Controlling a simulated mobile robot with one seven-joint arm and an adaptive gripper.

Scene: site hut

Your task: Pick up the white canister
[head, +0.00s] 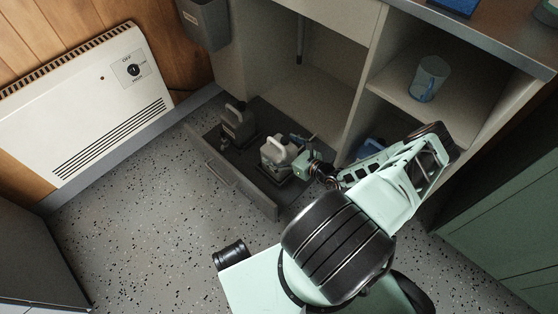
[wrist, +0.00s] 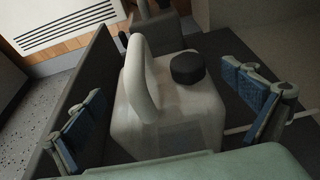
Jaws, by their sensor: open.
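The white canister (head: 275,153) stands in an open low drawer of the cabinet. In the wrist view the canister (wrist: 185,105) fills the middle, with its looped handle on the left and a dark round cap on top. My gripper (head: 297,160) is at the canister in the head view. In the wrist view my gripper (wrist: 168,118) is open, one blue-padded finger on each side of the canister, with gaps showing between pads and canister. The canister's lower part is hidden by my gripper's body in the wrist view.
A dark grey canister (head: 237,122) stands in the same drawer (head: 232,182), left of the white one. The drawer's front wall is close by. A translucent blue cup (head: 430,79) stands on a shelf. A white heater (head: 88,100) is at the wall. Speckled floor (head: 150,225) is clear.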

